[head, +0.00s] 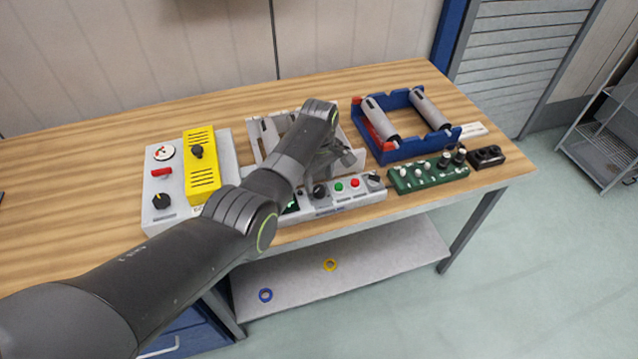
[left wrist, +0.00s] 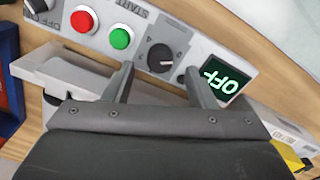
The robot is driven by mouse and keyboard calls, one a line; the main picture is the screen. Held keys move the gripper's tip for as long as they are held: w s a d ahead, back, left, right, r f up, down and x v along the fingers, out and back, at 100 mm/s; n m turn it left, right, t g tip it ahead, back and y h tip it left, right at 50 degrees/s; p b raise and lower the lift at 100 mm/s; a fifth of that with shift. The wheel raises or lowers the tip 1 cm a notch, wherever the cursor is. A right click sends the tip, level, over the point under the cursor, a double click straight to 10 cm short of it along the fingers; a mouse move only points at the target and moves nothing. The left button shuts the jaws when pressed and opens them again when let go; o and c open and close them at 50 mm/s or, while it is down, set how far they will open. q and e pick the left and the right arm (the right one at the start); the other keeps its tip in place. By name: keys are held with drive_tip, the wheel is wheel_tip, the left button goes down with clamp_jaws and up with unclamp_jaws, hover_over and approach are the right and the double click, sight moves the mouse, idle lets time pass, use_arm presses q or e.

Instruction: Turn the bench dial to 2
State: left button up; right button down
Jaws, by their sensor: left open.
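The black dial (head: 320,191) is on the sloped face of a grey control panel (head: 345,201) at the bench front. In the left wrist view the dial (left wrist: 160,57) has a white pointer mark towards the picture's right; its numbers are too small to read surely. My left gripper (head: 333,172) is open and empty over the panel. In its wrist view the two fingertips (left wrist: 159,70) are on either side of the dial, apart from each other; contact cannot be told. A small screen (left wrist: 222,80) beside the dial reads OFF in green. My right gripper is not in view.
A green button (left wrist: 120,39), a red button (left wrist: 82,20) and another black knob (head: 374,180) share the panel. A grey-and-yellow box (head: 202,165) stands left. My arm hides part of the panel.

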sight(319, 188)
use_arm(q)
wheel_tip(319, 188, down, 2)
drive_tip(key=shift+f, duration=0.1)
drive_tip(key=shift+f+b, duration=0.35)
drive_tip(key=shift+f, duration=0.15)
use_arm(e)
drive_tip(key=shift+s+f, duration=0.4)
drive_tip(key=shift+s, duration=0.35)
use_arm(q)
drive_tip(key=c, duration=1)
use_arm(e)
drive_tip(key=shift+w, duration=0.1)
